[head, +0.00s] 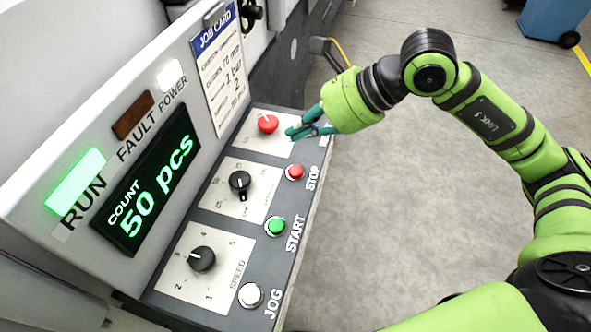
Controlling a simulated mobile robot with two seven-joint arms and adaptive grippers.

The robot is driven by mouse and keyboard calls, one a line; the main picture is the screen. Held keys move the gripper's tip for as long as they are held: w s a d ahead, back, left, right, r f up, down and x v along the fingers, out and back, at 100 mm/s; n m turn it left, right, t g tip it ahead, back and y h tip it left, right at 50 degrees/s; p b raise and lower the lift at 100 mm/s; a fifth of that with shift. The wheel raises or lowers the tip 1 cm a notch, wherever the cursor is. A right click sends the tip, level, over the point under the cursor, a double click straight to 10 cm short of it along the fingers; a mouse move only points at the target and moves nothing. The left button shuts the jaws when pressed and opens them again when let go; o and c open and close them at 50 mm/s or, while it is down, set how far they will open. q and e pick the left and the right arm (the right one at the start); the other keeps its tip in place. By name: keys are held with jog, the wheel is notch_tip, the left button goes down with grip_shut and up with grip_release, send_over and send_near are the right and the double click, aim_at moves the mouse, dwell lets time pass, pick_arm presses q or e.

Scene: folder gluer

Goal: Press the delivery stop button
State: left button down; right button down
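A small red button (295,172) with the label STOP sits on the right edge of the sloping control panel, above the green START button (276,226). A larger red button (268,123) sits higher on a white plate; the lettering on that plate is too small to read. My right gripper (291,131) reaches in from the right with its teal fingers drawn together and nothing seen between them. Its tips are just right of the larger red button in the picture and above the STOP button; contact cannot be told. My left gripper is not in view.
The panel also carries two black knobs (240,182) (202,258) and a white JOG button (250,295). The display (148,182) reads 50 pcs and the green RUN lamp (76,181) is lit. A job card (219,70) hangs above. Open floor lies right.

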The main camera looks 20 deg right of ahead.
aim_at(300, 169)
notch_tip(300, 169, down, 6)
jog(key=b, duration=0.4)
jog(key=shift+f, duration=0.2)
jog(key=shift+f+b, duration=0.3)
jog(key=shift+b, duration=0.25)
dwell(0.6)
jog(key=shift+f+b, duration=0.4)
jog(key=shift+b, duration=0.25)
jog(key=shift+f+b, duration=0.55)
jog(key=shift+b, duration=0.05)
dwell(0.5)
jog(key=shift+r, duration=0.15)
jog(key=shift+r+p, duration=0.45)
jog(key=shift+r, duration=0.35)
jog(key=shift+r, duration=0.1)
